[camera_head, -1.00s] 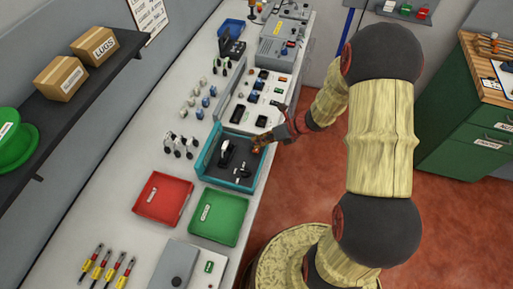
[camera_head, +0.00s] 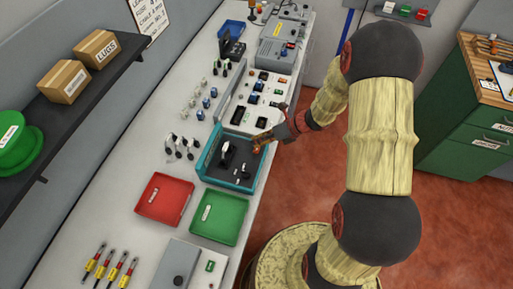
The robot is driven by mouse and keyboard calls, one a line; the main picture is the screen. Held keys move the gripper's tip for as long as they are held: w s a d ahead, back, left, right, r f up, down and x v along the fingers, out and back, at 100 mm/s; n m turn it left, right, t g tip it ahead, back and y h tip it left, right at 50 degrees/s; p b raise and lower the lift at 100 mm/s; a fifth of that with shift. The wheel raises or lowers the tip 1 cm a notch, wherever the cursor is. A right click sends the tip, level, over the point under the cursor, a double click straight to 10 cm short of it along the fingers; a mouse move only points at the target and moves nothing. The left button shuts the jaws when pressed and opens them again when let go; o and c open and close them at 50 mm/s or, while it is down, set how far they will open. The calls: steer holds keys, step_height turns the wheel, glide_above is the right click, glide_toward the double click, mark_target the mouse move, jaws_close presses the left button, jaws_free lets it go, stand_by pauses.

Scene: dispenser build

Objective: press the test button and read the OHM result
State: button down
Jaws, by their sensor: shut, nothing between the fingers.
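My gripper (camera_head: 262,142) is shut and empty, over the near right rim of the teal tray (camera_head: 211,179). In that tray lie a black-and-white part (camera_head: 227,154) and smaller pieces (camera_head: 245,170); their details are too small to tell. A grey box (camera_head: 181,270) at the bottom edge carries a dark round knob or button (camera_head: 178,281) and a small green label or display (camera_head: 210,266). A larger grey unit (camera_head: 277,54) with a yellow label stands at the far end of the bench. I cannot tell which part is the test button, and no OHM reading is legible.
A red tray (camera_head: 163,198) and a green tray (camera_head: 219,215) lie between the teal tray and the grey box. Several small parts stand on the bench behind. A dark shelf (camera_head: 85,95) overhangs the left.

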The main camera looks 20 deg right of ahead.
step_height(320, 180, up, 5)
steer(key=p, duration=0.4)
steer(key=shift+r+p, duration=0.1)
steer(key=shift+p, duration=0.3)
stand_by(0.7)
